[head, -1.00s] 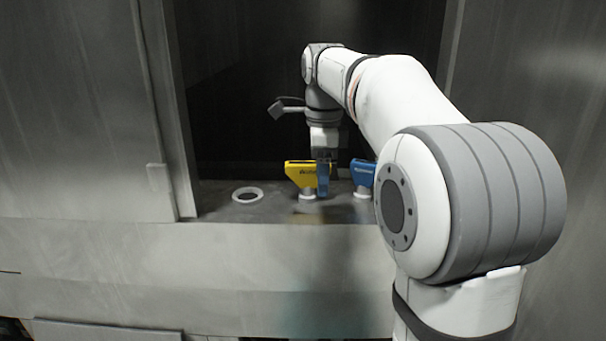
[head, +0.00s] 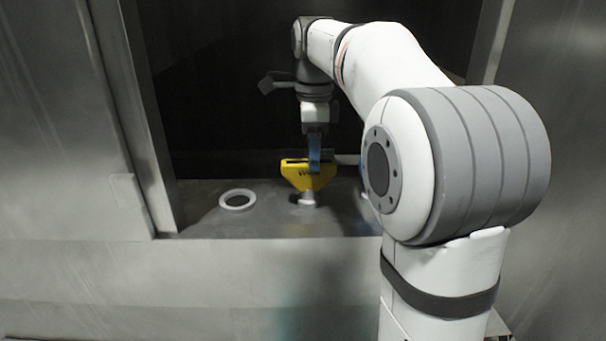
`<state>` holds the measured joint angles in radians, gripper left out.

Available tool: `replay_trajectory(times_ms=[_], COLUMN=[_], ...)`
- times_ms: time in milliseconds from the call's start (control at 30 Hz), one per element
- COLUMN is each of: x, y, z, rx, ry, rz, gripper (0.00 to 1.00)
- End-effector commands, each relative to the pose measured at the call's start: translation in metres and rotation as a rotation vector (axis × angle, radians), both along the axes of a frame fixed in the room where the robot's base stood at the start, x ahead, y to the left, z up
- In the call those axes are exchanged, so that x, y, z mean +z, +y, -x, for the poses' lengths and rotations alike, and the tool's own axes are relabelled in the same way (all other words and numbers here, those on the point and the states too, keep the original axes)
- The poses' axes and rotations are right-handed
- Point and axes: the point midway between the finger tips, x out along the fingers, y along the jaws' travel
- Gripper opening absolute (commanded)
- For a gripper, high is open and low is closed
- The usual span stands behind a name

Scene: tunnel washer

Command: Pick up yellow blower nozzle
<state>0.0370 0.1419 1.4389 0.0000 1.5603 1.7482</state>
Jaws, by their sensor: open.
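The yellow blower nozzle (head: 297,177) stands upright on the grey ledge inside the washer opening, with its wide end up and a pale round collar at its foot. My gripper (head: 314,155) points down at the nozzle's top right part, and a blue finger overlaps the nozzle's near face. The jaws are open. The far finger is mostly hidden, so I cannot tell whether either finger touches the nozzle.
An empty white ring around a hole (head: 239,199) lies on the ledge (head: 270,222) to the left of the nozzle. Metal walls (head: 60,110) frame the opening on both sides. My arm hides the ledge's right part.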

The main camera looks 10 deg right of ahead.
Motion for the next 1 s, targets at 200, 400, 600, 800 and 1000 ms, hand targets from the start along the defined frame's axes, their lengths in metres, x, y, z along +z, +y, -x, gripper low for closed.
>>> replay_trajectory(times_ms=[200, 400, 600, 800, 1000], x=[-0.025, -0.053, -0.072, -0.073, -0.073], y=[0.005, 0.013, 0.013, 0.013, 0.013], z=[0.001, 0.002, 0.002, 0.002, 0.002], rx=[0.008, 0.011, 0.013, 0.014, 0.014], ry=[0.002, 0.004, 0.001, 0.000, 0.000], rz=[0.000, 0.000, 0.000, 0.000, 0.000], gripper=[0.58, 0.58, 0.58, 0.58, 0.43])
